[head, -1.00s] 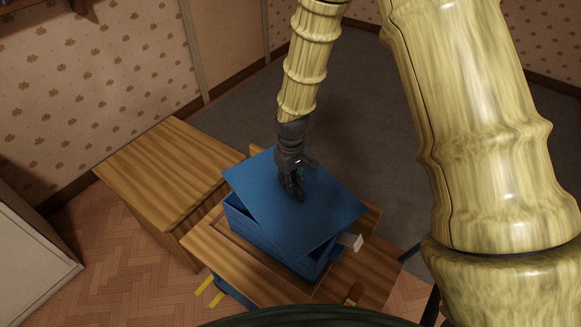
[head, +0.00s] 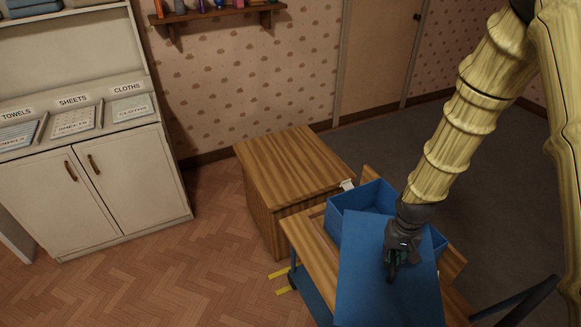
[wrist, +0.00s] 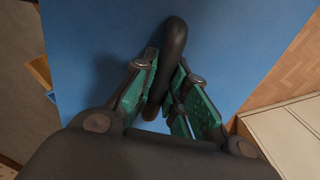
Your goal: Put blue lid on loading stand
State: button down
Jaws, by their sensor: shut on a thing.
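The blue lid (head: 372,290) is a flat panel with a dark bar handle. My gripper (head: 391,270) is shut on that handle. In the wrist view the green-padded fingers (wrist: 165,100) close around the handle (wrist: 172,60), and the blue lid (wrist: 220,40) fills the background. The lid is held over the near side of an open blue box (head: 365,197) and hides part of it. The box sits on a wooden-topped trolley (head: 305,240). A wooden cabinet (head: 280,165) stands behind and left; I cannot tell whether it is the loading stand. Its top is bare.
A white cupboard (head: 90,190) with towels, sheets and cloths labels stands at the left. A wall shelf (head: 220,14) is at the back. The herringbone floor (head: 190,270) between cupboard and trolley is clear. Yellow strips (head: 282,280) lie low beside the trolley.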

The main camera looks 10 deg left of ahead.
aim_at(283, 165)
jog(key=u, duration=0.55)
jog(key=i, duration=0.6)
jog(key=u, duration=0.8)
jog(key=i, duration=1.35)
jog(key=z, duration=0.75)
jog(key=i, duration=0.6)
jog(key=z, duration=0.45)
